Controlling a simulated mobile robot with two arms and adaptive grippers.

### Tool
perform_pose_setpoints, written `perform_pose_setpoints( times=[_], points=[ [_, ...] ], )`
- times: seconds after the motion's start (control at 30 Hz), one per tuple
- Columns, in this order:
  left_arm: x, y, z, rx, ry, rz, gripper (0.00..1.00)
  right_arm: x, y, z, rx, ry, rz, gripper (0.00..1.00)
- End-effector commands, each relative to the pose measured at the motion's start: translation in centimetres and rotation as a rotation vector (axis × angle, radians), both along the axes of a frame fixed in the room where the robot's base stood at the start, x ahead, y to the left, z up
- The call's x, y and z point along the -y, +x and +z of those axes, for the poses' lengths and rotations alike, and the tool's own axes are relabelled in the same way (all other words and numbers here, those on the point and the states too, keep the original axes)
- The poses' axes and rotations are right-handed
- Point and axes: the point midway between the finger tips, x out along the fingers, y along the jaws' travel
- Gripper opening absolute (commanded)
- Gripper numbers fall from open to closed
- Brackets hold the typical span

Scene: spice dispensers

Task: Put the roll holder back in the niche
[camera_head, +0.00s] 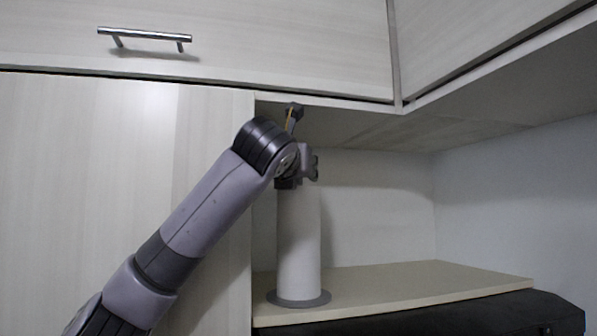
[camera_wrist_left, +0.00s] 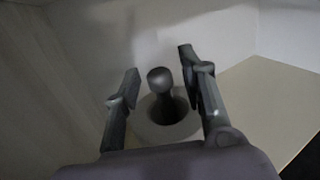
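The roll holder, a white paper roll (camera_head: 298,245) on a round grey base (camera_head: 299,300), stands upright on the niche's shelf (camera_head: 440,280), near its left side. My left gripper (camera_head: 310,168) is at the top of the roll and hides its upper end in the head view. In the left wrist view, the holder's dark rod with a round knob (camera_wrist_left: 160,80) rises from the hollow roll (camera_wrist_left: 165,130). The two fingers of my left gripper (camera_wrist_left: 159,62) are spread on either side of the knob, with gaps visible. My right gripper is not in view.
Cabinets with a handle (camera_head: 145,35) hang above, and their underside is close over my left wrist. A tall pale panel (camera_head: 130,180) bounds the niche on the left. The shelf is bare to the right of the roll. A dark object (camera_head: 450,315) is below the shelf's front edge.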

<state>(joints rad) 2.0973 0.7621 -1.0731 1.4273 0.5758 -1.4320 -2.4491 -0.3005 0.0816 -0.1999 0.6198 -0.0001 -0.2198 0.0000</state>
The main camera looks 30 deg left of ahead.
Motion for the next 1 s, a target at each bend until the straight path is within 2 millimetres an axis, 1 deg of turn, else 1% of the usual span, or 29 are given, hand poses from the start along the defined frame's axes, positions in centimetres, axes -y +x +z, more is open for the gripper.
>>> perform_pose_setpoints(
  times=[0.17, 0.4, 0.5, 0.6, 0.73, 1.0],
  points=[
    [1.1, -2.3, -0.5, 0.005, 0.002, -0.003, 0.38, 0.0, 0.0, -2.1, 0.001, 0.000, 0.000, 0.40],
    [3.1, -7.2, -0.4, 0.006, 0.002, -0.003, 0.38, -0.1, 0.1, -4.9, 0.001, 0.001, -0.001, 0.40],
    [3.8, -8.8, -0.4, 0.004, 0.002, -0.003, 0.38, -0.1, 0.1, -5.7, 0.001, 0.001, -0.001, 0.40],
    [4.2, -10.0, -0.2, 0.003, 0.001, -0.002, 0.38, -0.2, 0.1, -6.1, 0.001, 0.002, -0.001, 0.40],
    [4.5, -10.8, -0.1, 0.002, 0.001, -0.001, 0.38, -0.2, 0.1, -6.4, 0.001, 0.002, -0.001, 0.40],
    [4.6, -11.0, 0.0, 0.001, 0.001, -0.001, 0.38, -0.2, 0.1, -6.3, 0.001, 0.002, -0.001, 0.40]
  ],
)
